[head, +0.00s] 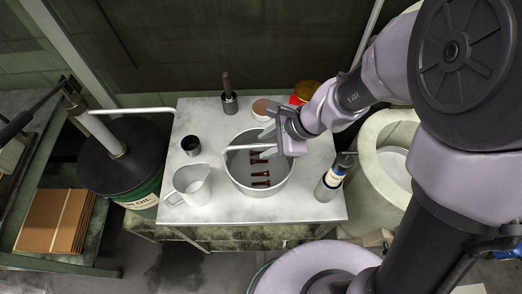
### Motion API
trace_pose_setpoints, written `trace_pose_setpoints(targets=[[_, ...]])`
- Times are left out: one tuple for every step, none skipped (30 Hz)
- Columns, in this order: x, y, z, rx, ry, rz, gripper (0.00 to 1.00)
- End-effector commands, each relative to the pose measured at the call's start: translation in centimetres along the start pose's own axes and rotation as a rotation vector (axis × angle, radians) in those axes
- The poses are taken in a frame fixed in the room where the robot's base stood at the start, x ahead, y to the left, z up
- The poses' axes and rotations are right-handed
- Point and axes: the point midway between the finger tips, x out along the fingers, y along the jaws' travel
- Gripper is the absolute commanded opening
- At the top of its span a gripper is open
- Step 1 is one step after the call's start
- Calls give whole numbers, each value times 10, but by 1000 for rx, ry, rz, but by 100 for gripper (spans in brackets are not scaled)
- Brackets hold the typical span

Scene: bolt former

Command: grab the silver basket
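The silver basket (237,180) is a round grey metal pot with a thin pale handle (238,148) across its top. It stands upright on the light grey table. Several dark red-brown bolt-like pieces (260,175) lie inside it. My gripper (267,143) is over the basket's back right rim, at the right end of the handle. Its two fingers look apart, with the handle's end between or just under them. The gripper hides that end of the handle and part of the rim, so contact cannot be made out.
On the table (300,208) stand a white jug (188,186), a small black cup (190,145), a dark holder (230,102), a tan-topped tub (262,107), a red-orange container (305,92) and a cylinder (328,186). An oil drum (125,165) is left; a pale round vessel (370,185) is right.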

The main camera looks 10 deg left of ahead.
Motion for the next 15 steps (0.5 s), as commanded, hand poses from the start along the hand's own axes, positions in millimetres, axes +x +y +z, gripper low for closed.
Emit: trace_pose_setpoints(targets=[[14, 2, -2, -2, -1, 2, 36], [18, 1, -1, -1, -1, 2, 36], [21, 1, -1, -2, 0, 1, 36], [23, 0, -1, -2, 0, 0, 36], [24, 0, 0, -1, 0, -1, 36], [27, -1, -1, -1, 0, -1, 36], [30, -1, -1, -1, 0, 0, 36], [34, -2, -2, -1, 0, 0, 36], [41, -2, -3, -1, -1, 1, 36], [47, -3, -4, -1, -1, 1, 36], [54, -5, -6, -1, -1, 1, 36], [63, -5, -6, -2, 0, 1, 36], [69, -5, -6, -3, 0, 1, 36], [74, -5, -6, -2, 0, 1, 36], [77, -6, -6, -2, 0, 1, 36]])
